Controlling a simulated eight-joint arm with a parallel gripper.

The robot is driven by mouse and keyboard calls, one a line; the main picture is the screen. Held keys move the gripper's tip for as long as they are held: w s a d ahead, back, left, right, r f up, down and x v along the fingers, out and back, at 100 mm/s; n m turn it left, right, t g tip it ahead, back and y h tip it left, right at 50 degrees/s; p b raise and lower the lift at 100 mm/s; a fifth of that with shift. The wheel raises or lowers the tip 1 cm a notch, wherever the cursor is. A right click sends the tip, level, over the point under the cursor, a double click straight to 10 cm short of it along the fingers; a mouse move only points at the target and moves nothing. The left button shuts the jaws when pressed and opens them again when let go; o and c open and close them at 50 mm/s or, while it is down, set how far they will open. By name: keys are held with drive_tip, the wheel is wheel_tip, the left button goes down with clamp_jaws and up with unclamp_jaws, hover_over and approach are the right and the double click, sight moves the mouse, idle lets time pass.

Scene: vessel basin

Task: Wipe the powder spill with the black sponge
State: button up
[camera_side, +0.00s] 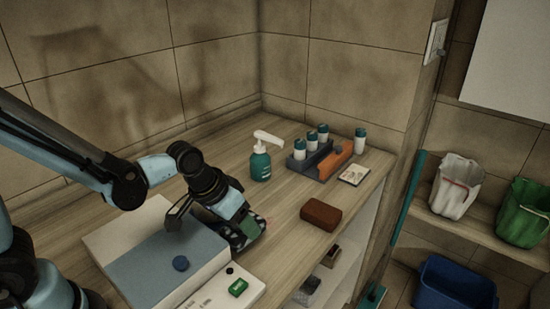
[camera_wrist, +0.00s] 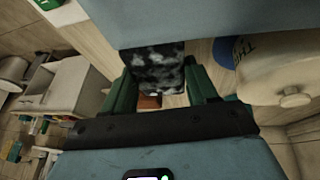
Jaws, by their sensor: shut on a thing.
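My gripper (camera_side: 243,233) is low over the wooden counter, in front of the soap bottle, with its fingers close to the surface. In the wrist view its two green fingers (camera_wrist: 160,82) are shut on the black sponge (camera_wrist: 156,66), whose dark face carries white powdery patches. In the side view the sponge is mostly hidden by the gripper. I cannot make out a clear powder spill on the counter; a faint pinkish trace (camera_side: 267,219) shows just right of the gripper.
A brown sponge-like block (camera_side: 321,214) lies to the right. The soap bottle (camera_side: 260,163) and a rack (camera_side: 319,159) with teal-capped bottles stand behind. A white and blue-grey box (camera_side: 150,255) and a white tray holding a green item (camera_side: 238,287) are left and in front.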

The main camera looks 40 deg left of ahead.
drive_tip(key=shift+r, duration=2.55)
